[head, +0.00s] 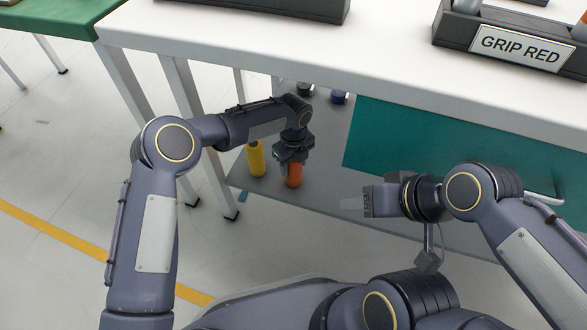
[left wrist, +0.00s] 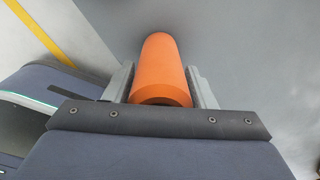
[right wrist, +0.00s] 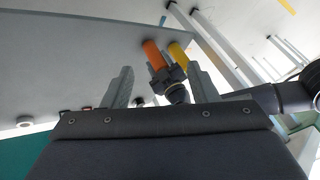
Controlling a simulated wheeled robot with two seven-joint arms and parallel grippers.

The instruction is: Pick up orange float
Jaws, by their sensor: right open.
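The orange float (head: 294,174) is a cylinder standing upright on the grey lower shelf under the white table. My left gripper (head: 288,158) reaches down over its top in the head view. In the left wrist view the orange float (left wrist: 161,68) lies between the two spread fingers, which look open around it. In the right wrist view the orange float (right wrist: 153,54) shows beyond my left gripper (right wrist: 168,76). My right gripper (head: 356,204) is open and empty, off to the right of the float; its spread fingers (right wrist: 160,88) show in its own wrist view.
A yellow float (head: 255,158) stands close to the left of the orange one. Dark round items (head: 339,97) sit farther back on the shelf (head: 322,192). A teal panel (head: 440,150) is to the right. White table legs (head: 205,140) and the tabletop edge (head: 330,78) are nearby.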

